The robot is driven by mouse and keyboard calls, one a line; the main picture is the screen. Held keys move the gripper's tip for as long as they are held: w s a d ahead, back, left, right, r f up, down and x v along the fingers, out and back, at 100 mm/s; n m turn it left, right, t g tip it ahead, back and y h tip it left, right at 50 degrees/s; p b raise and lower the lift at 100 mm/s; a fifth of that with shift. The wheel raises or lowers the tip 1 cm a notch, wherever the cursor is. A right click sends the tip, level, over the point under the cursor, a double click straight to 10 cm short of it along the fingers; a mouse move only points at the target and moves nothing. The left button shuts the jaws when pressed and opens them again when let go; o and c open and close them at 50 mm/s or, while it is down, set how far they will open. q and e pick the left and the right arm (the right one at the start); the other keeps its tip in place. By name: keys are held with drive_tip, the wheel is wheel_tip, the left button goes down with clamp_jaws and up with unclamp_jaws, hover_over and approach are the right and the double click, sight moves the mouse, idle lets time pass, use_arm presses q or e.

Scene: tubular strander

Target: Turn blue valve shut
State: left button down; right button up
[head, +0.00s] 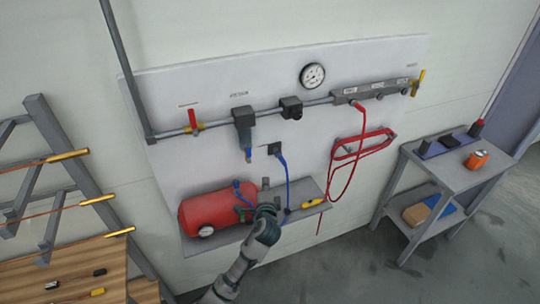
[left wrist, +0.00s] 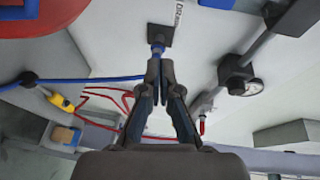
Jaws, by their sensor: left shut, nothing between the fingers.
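A blue handle-like part (head: 239,190), which looks like the blue valve, shows in front of the red tank (head: 190,216) in the head view. My left gripper (head: 265,184) is just to its right, apart from it as far as I can tell, with its fingers shut and empty. In the left wrist view the gripper (left wrist: 160,75) points at a black square fitting (left wrist: 160,34) with a blue hose end (left wrist: 158,48); contact is unclear. The red tank fills the upper left there. My right gripper is not in view.
A shelf (head: 308,189) carries the tank and a yellow tool (head: 314,204). A blue hose (head: 287,180) hangs beside my gripper. Above run a pipe with a red valve (head: 193,118) and a gauge (head: 313,76). A grey cart (head: 455,172) stands at right, a wooden table (head: 70,262) at left.

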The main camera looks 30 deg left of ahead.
sight(249, 156)
use_arm(q)
wheel_tip(249, 156, up, 5)
drive_tip(key=w+t, duration=0.1)
drive_tip(key=w+a+p, duration=0.2)
drive_tip(key=w+a, duration=0.3)
drive_tip(key=a, duration=0.3)
drive_tip(key=shift+w+m+y+p, duration=0.2)
drive_tip(key=shift+m+y+p, duration=0.1)
drive_tip(key=shift+y, duration=0.1)
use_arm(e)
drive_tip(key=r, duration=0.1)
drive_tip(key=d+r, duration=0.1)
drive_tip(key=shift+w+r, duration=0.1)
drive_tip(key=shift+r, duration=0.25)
use_arm(q)
drive_tip(key=shift+w+f, duration=0.1)
drive_tip(key=shift+d, duration=0.1)
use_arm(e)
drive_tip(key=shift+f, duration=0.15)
use_arm(q)
drive_tip(key=shift+n+b, duration=0.4)
drive_tip(key=shift+b, duration=0.2)
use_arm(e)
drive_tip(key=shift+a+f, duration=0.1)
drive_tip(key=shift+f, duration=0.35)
